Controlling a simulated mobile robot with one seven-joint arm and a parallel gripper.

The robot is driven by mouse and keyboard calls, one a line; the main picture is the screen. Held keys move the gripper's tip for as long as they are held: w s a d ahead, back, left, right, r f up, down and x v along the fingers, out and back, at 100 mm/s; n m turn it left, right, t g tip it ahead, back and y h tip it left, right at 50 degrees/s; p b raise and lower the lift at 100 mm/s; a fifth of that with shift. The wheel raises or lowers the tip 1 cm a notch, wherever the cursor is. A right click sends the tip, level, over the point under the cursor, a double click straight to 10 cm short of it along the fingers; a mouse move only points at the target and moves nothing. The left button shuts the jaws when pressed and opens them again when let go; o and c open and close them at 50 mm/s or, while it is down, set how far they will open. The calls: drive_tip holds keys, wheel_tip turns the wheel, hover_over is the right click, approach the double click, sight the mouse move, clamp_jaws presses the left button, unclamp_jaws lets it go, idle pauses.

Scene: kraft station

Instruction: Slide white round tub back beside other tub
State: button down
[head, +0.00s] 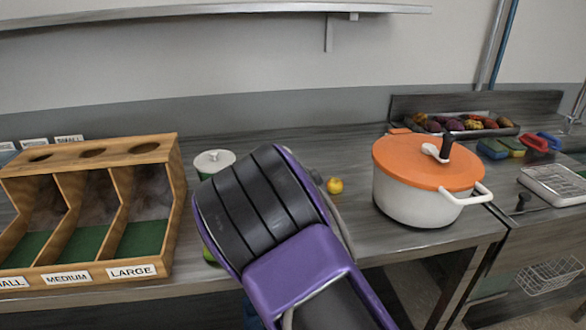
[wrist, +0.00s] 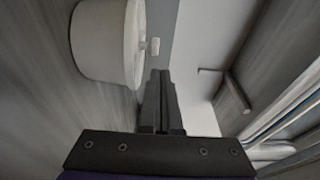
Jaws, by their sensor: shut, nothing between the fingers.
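In the head view my arm hides the gripper. I cannot make out a second tub.
A wooden sorting box (head: 130,268) stands at left. A white pot with an orange lid (head: 415,200) stands at right, with a small yellow-orange fruit (head: 334,186) left of it. A produce tray (head: 470,128) lies behind. A shelf (head: 210,14) runs above the counter.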

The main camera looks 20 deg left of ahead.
drive_tip(key=w+d, duration=0.2)
drive_tip(key=d, duration=0.1)
drive_tip(key=shift+w+d, duration=0.1)
drive_tip(key=shift+w, duration=0.2)
drive_tip(key=f, duration=0.5)
drive_tip(key=shift+w+d+f, duration=0.2)
drive_tip(key=shift+d, duration=0.1)
drive_tip(key=shift+s+a+r, duration=0.15)
drive_tip(key=shift+s+a, duration=0.15)
drive_tip(key=shift+a, duration=0.1)
